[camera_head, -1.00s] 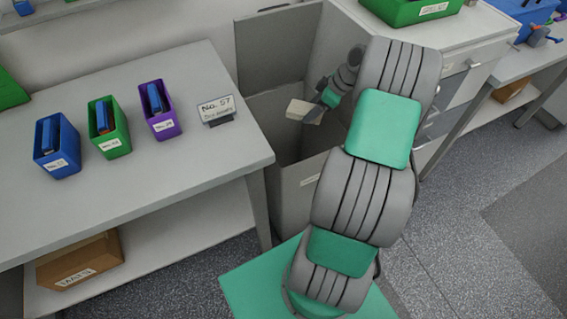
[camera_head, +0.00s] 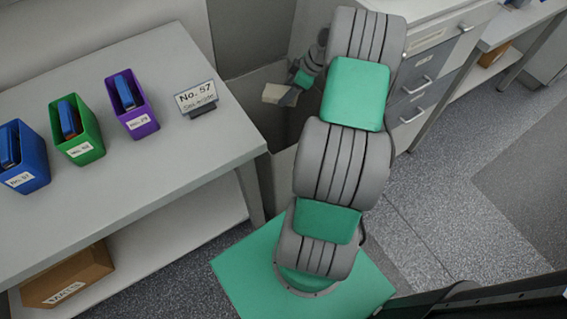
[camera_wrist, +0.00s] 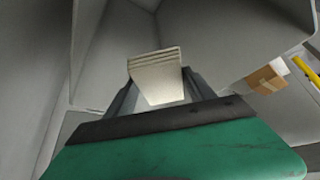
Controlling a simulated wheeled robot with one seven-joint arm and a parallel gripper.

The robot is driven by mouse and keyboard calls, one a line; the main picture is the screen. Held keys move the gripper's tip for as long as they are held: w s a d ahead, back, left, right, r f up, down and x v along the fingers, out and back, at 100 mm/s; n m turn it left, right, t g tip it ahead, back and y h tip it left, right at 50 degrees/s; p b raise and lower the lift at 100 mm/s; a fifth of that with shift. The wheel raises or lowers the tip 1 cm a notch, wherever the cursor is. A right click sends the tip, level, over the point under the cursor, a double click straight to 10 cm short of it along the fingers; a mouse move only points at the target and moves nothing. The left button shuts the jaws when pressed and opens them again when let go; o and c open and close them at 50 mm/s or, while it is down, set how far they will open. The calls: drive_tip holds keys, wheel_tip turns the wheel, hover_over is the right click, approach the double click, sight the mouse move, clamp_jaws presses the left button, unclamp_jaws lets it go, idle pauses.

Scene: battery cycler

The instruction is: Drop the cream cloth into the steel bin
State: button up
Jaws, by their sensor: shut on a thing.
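The cream cloth (camera_head: 277,94) is a small folded pad. My gripper (camera_head: 290,97) is shut on it, over the mouth of the grey steel bin (camera_head: 284,172), which stands between the table and the drawer cabinet. In the wrist view the layered cloth (camera_wrist: 156,78) sits between the fingers of my gripper (camera_wrist: 158,92), with grey walls around it. My arm hides part of the bin's opening and front. The bin floor is not clear in the head view.
The table (camera_head: 120,200) at left holds blue, green and purple bins (camera_head: 131,105) and a No. 57 sign (camera_head: 197,98). A brown box (camera_head: 66,278) is on its lower shelf. A drawer cabinet (camera_head: 425,75) stands right of the bin. A raised grey panel (camera_head: 248,35) is behind it.

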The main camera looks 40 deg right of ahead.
drive_tip(key=o, duration=1.7)
drive_tip(key=shift+r, duration=0.1)
drive_tip(key=v, duration=0.7)
drive_tip(key=shift+s+d+r, duration=0.15)
drive_tip(key=shift+s+r, duration=0.05)
drive_tip(key=shift+r, duration=0.1)
